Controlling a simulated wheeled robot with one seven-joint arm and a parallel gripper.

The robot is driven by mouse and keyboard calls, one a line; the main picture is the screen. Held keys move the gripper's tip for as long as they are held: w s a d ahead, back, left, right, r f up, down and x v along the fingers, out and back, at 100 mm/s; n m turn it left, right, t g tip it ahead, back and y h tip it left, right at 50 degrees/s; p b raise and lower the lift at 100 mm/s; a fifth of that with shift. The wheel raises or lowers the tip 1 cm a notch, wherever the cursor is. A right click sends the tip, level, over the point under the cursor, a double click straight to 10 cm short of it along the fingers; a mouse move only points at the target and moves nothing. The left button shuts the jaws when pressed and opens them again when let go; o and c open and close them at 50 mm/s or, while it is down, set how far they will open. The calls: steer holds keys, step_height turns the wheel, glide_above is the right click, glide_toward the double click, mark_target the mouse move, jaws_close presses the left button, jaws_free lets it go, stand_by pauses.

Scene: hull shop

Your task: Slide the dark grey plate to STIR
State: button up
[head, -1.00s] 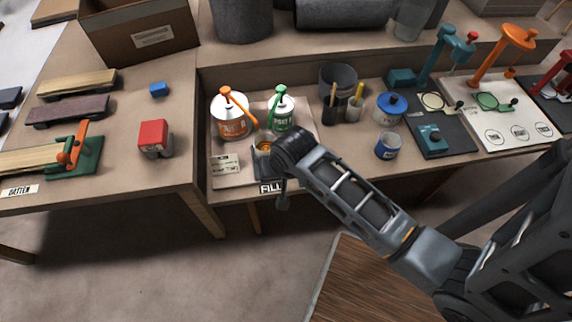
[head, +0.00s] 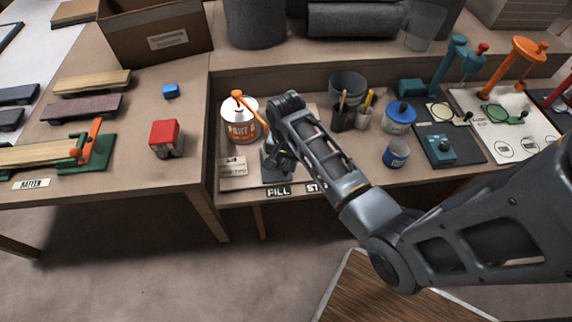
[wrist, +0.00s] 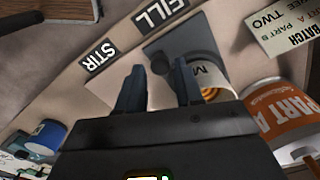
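The dark grey plate (head: 275,172) lies by the FILL label (head: 279,191) on the bench, partly hidden by my arm in the head view. In the wrist view the plate (wrist: 207,38) carries a dark round knob (wrist: 161,63) and a cup (wrist: 210,82) with an orange-brown inside. The STIR label (wrist: 99,58) is left of the plate there; it shows partly in the head view (head: 316,188). My gripper (wrist: 158,85) is open, its two fingers pointing towards the plate. The knob appears between the fingertips; whether they touch it I cannot tell.
An orange-labelled can (head: 240,122) with a pump and a batch card (head: 233,167) stand left of the plate. A brush pot (head: 343,116), a blue-lidded can (head: 398,118) and a blue cup (head: 396,153) stand to the right. The bench's front edge is close.

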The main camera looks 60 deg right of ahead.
steer(key=shift+f, duration=0.8)
steer(key=shift+c, duration=0.4)
jaws_close()
